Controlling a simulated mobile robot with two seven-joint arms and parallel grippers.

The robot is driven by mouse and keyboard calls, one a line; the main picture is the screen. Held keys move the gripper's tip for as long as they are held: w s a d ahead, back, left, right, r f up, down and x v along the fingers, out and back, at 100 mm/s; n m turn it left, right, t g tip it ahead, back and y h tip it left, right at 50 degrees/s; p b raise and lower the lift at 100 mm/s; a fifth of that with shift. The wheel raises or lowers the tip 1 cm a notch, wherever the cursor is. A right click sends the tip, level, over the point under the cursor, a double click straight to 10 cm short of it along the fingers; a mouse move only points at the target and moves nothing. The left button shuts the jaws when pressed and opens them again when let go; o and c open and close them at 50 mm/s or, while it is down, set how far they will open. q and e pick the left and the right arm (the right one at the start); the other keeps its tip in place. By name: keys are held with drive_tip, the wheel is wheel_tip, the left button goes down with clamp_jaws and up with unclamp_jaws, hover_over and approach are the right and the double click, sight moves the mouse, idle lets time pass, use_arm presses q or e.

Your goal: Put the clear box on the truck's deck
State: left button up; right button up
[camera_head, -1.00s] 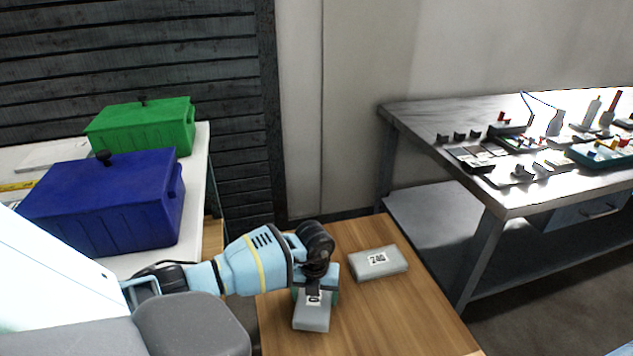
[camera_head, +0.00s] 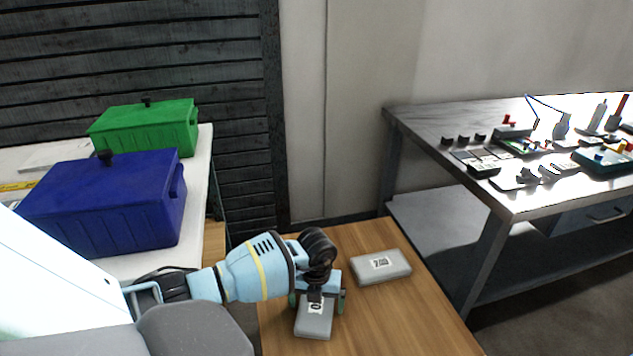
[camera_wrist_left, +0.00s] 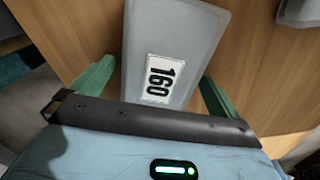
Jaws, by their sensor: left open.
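A grey box labelled 160 (camera_wrist_left: 185,35) lies on the wooden table (camera_head: 410,325). It also shows in the head view (camera_head: 313,328), partly hidden by my gripper. My left gripper (camera_head: 318,300) is open over this box, and in the wrist view its green fingers (camera_wrist_left: 155,86) stand one on each side of it. I cannot tell whether they touch it. A second grey box (camera_head: 381,267) with a white label lies to the right on the same table. I see no box that is clearly transparent and no truck. My right gripper is not in view.
A blue lidded bin (camera_head: 105,205) and a green lidded bin (camera_head: 145,128) stand on a white table at the left. A metal workbench (camera_head: 430,122) with tools and small parts stands at the right. The wooden table is bare around the second box.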

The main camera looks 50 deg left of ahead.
use_arm(q)
wheel_tip(320, 180, up, 12)
drive_tip(key=p, duration=0.9)
drive_tip(key=shift+r, duration=0.15)
